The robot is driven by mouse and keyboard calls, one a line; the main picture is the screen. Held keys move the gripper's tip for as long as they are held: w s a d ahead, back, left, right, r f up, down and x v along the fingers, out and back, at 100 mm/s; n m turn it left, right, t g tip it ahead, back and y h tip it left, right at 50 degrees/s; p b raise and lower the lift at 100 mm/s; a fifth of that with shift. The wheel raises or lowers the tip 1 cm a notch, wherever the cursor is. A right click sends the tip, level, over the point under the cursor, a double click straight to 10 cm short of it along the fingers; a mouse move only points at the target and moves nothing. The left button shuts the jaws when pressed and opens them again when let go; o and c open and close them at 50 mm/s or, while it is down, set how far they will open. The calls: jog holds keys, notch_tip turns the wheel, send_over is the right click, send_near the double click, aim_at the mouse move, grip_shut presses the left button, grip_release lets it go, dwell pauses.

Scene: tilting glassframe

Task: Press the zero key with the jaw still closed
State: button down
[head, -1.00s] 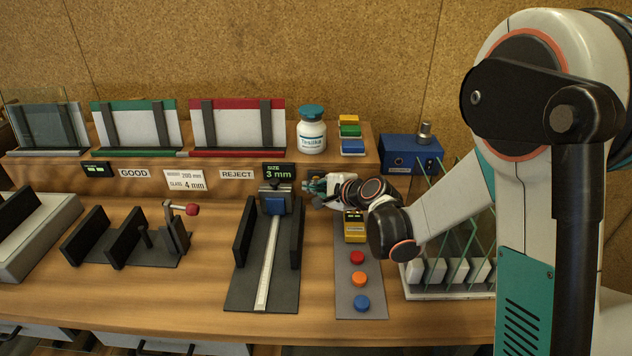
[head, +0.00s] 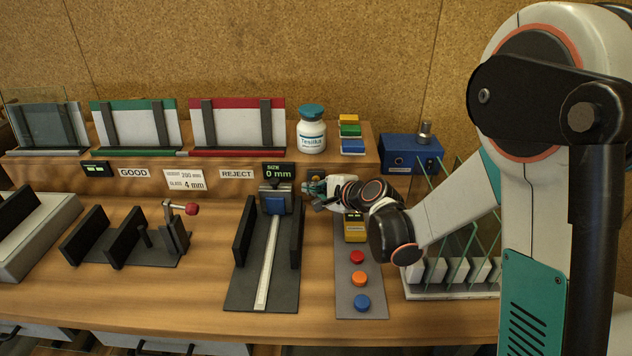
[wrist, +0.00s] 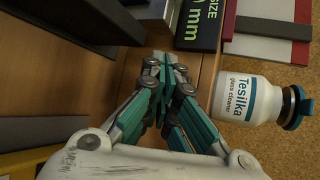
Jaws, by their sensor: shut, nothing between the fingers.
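The size display (head: 279,172) on the ledge front reads 0 mm; it also shows sideways in the wrist view (wrist: 203,22). A small yellowish spot (head: 316,177), perhaps the zero key, shows just right of the display, right at my gripper. My gripper (head: 311,187) is shut and empty, its fingertips close to the ledge front beside the display. In the wrist view my gripper (wrist: 165,62) has its teal fingers together, pointing at the ledge face. The key is hidden there behind the fingers, and I cannot tell whether the tips touch it.
The measuring slide (head: 262,270) with its blue block stands left of my gripper. A white cleaner bottle (head: 312,136) stands on the ledge above, also close in the wrist view (wrist: 247,101). A yellow device (head: 355,228) and coloured buttons (head: 359,279) lie below my arm.

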jog(key=shift+s, duration=0.15)
jog(key=shift+s+a+b, duration=0.1)
jog(key=shift+s+b, duration=0.2)
jog(key=shift+s, duration=2.2)
jog(key=s+d+r+n+g+h, duration=0.25)
jog(key=s+d+r+n, duration=0.55)
jog(key=s, duration=0.4)
jog(key=s+d+n+h, duration=0.5)
jog(key=s+d, duration=0.7)
jog(key=s, duration=0.4)
jog(key=shift+s+n+g, duration=0.35)
jog(key=shift+s+n, duration=0.05)
jog(key=shift+n, duration=0.2)
